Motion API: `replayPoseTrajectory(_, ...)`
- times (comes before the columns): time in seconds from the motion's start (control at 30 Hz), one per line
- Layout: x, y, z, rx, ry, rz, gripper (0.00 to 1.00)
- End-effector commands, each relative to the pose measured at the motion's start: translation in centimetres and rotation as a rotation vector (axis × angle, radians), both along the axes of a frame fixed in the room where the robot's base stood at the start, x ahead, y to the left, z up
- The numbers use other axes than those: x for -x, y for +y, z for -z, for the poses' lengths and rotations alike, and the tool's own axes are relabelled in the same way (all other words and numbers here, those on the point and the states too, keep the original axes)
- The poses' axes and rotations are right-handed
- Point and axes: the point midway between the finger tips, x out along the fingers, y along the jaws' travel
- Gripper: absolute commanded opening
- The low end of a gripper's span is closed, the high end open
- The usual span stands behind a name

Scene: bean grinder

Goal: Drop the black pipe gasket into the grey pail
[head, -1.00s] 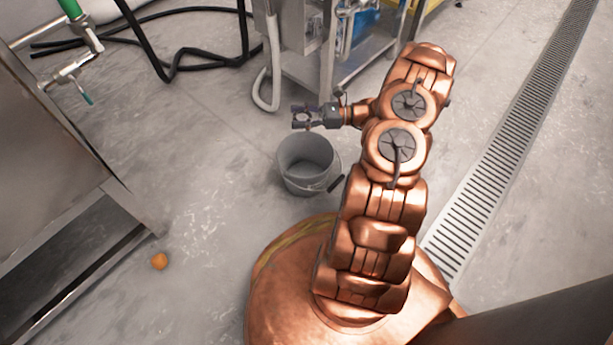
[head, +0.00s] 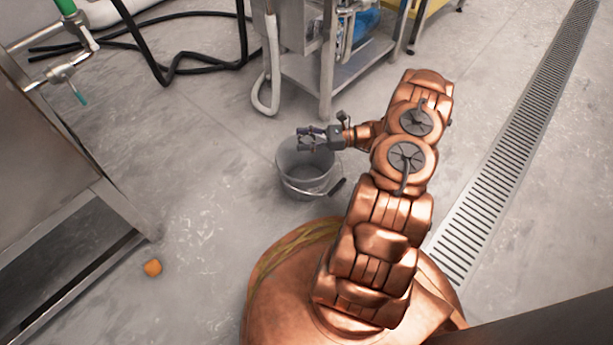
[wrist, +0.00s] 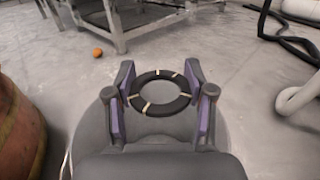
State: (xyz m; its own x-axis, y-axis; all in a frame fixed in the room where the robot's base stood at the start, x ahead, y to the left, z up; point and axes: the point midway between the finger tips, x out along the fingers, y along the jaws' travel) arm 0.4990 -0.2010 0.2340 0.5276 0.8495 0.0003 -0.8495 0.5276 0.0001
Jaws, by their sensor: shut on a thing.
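The black pipe gasket (wrist: 183,103), a dark ring with pale marks, is between the two purple-padded fingers of my gripper (wrist: 159,95) in the wrist view. My gripper is shut on it. In the head view my gripper (head: 304,138) is over the far part of the grey pail (head: 290,184), and the gasket is too small to make out clearly there. The pail stands upright on the floor with its handle hanging at the right. In the wrist view the pail is mostly hidden behind my gripper.
A steel bench (head: 60,200) stands at the left, with an orange ball-like object (head: 152,268) on the floor near it. A steel frame (head: 327,75) with a white hose (head: 268,85) stands beyond the pail. Black hoses (head: 200,70) lie at the back. A drain grate (head: 510,140) runs along the right.

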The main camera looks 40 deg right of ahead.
Motion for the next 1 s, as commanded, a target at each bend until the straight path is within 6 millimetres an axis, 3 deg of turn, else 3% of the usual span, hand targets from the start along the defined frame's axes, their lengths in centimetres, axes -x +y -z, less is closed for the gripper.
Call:
replayPoseTrajectory(0.27,-0.01,-0.02,0.19,0.0,0.0,0.001,0.36)
replayPoseTrajectory(0.3,-0.02,-0.01,0.19,0.0,0.0,0.0,0.56)
replayPoseTrajectory(0.57,-0.02,-0.01,0.19,0.0,0.0,0.0,0.83)
replayPoseTrajectory(1.0,0.3,-0.7,0.19,0.001,-0.001,0.002,0.83)
